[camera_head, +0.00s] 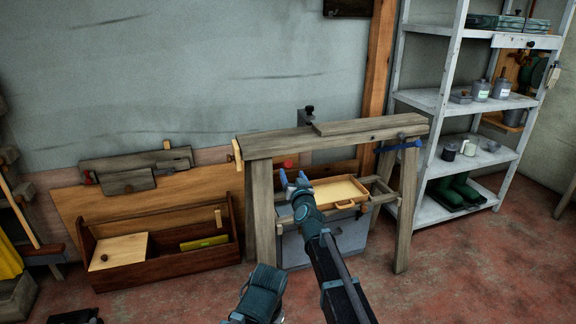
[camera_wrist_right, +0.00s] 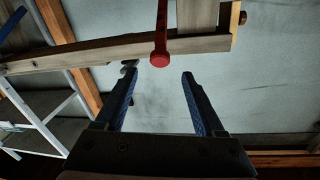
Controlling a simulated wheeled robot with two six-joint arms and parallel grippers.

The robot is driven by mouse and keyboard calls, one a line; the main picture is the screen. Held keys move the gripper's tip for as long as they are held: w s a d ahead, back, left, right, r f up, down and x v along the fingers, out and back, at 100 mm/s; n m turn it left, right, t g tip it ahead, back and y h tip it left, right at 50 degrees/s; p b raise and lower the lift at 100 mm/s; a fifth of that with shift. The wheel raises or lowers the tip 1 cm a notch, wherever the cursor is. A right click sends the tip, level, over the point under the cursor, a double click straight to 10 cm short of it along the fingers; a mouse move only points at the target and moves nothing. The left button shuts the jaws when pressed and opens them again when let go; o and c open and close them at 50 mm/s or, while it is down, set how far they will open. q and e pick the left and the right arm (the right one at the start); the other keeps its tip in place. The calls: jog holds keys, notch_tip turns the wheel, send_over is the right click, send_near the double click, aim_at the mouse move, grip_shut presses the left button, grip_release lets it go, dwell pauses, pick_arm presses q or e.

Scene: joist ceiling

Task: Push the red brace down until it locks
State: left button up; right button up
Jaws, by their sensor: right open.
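The wooden trestle (camera_head: 330,138) stands against the wall, with a top beam and a loose board on it. The red brace (camera_head: 287,164) shows in the head view only as a small red end below the beam. In the right wrist view the red brace (camera_wrist_right: 161,32) is a bar with a rounded end, crossing the beam (camera_wrist_right: 120,48). My right gripper (camera_head: 293,178) is open and empty, just below the red end in the head view. In the right wrist view its fingertips (camera_wrist_right: 160,76) are spread on either side below the brace end, apart from it.
A blue brace (camera_head: 400,145) is at the trestle's right leg. A wooden tray (camera_head: 338,192) sits on the lower rails, beside my right gripper. An open wooden toolbox (camera_head: 165,270) is to the left. Metal shelving (camera_head: 440,100) stands to the right. The floor in front is mostly clear.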

aim_at(289, 165)
jog(key=shift+w+a, duration=0.25)
jog(key=shift+w, duration=1.1)
jog(key=shift+w+a, duration=0.2)
jog(key=shift+w, duration=1.1)
jog(key=shift+w+a, duration=0.25)
jog(key=shift+w, duration=1.1)
grip_shut()
